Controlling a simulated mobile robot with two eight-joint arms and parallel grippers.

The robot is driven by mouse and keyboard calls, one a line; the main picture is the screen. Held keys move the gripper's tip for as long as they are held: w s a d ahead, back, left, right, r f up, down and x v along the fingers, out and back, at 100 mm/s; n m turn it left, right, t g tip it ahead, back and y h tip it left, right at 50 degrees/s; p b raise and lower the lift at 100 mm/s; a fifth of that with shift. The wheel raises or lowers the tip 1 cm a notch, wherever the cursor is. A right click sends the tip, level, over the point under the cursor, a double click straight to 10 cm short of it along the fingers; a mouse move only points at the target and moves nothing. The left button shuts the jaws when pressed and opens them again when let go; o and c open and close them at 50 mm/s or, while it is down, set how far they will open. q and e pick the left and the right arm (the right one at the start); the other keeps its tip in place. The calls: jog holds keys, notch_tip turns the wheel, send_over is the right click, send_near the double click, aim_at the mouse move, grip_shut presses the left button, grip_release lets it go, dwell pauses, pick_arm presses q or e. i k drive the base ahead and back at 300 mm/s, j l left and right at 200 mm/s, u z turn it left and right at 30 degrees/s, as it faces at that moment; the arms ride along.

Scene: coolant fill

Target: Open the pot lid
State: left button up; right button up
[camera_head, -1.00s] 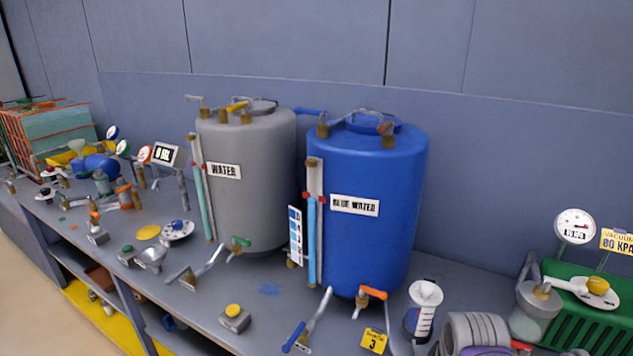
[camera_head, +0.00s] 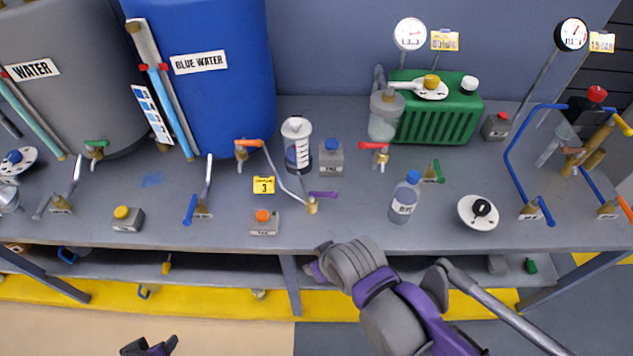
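The blue tank (camera_head: 225,85) marked "BLUE WATER" and the grey tank (camera_head: 65,105) marked "WATER" stand at the back left; their tops with the lids are out of view now. I cannot tell which of these is the pot. My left gripper (camera_head: 150,346) shows only its dark fingertips at the bottom edge, apart and empty, in front of the bench. My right gripper (camera_head: 320,268) is at the bench's front edge, partly hidden by my purple and grey arm; its fingers are unclear.
The bench (camera_head: 345,222) holds several valves, a button box with a yellow button (camera_head: 127,218), one with an orange button (camera_head: 264,222), a blue-capped bottle (camera_head: 405,197) and a round dial plate (camera_head: 478,212). Gauges stand behind. Blue pipework (camera_head: 508,160) rises at the right.

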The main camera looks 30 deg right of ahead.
aim_at(295, 128)
jog(key=i+l+z, duration=0.1)
jog(key=z, duration=0.95)
jog(key=i+j, duration=0.05)
